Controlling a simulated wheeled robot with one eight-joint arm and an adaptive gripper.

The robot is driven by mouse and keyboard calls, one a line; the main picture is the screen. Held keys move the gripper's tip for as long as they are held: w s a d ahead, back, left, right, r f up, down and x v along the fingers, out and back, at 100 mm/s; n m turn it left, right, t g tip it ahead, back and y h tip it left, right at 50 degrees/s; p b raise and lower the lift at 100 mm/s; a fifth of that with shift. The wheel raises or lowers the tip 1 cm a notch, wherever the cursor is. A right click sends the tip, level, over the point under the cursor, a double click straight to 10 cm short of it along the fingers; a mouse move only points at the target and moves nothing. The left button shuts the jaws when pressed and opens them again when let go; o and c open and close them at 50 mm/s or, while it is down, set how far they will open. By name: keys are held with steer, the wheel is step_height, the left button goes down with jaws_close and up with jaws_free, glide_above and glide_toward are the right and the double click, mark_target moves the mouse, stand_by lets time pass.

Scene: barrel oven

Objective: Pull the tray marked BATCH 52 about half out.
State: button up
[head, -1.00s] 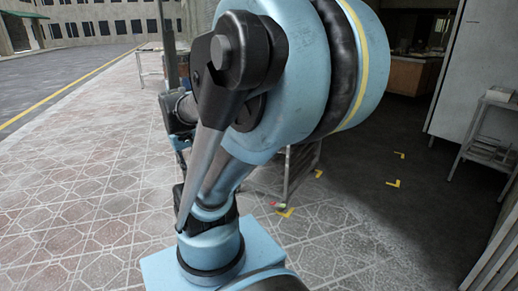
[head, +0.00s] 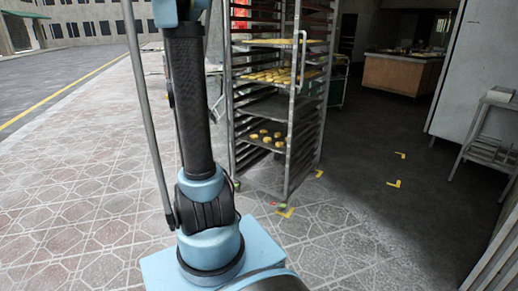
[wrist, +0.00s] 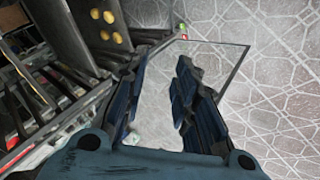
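A tall metal tray rack (head: 291,150) stands right of my raised arm in the head view. Its levels hold a tray of flat yellowish goods near the top (head: 285,42), a tray of small rolls (head: 268,77), a bare-looking dark tray (head: 280,107) and a tray with several round buns (head: 258,147). I cannot read any BATCH 52 mark. My gripper (wrist: 162,62) is open and empty in the wrist view; it lies outside the head view. The rack's rails (wrist: 62,85) and a tray with round buns (wrist: 92,30) are left of the fingers, apart from them.
Yellow floor marks (head: 394,184) lie right of the rack. A wooden counter (head: 402,73) stands farther back and a small metal stand (head: 490,135) at the right. The tiled pavement (head: 80,200) at the left is clear.

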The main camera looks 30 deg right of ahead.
steer(key=w+d+f+n+h, duration=0.1)
steer(key=w+d+f+h, duration=0.1)
steer(key=w+d+f, duration=0.6)
steer(key=w+d+f+h, duration=0.2)
steer(key=w+d+f, duration=0.2)
steer(key=w+d, duration=0.6)
steer(key=w+d+f+n+t+h, duration=0.1)
steer(key=d+f+n+h, duration=0.1)
steer(key=d+f, duration=0.75)
steer(key=d+f+n+t+h, duration=0.15)
steer(key=d+f, duration=0.35)
steer(key=f, duration=0.9)
steer(key=r+x, duration=0.2)
steer(key=x, duration=0.8)
steer(key=shift+d+g, duration=0.35)
steer(key=shift+d, duration=0.3)
steer(key=shift+r, duration=0.1)
steer(key=shift+r, duration=0.1)
jaws_close()
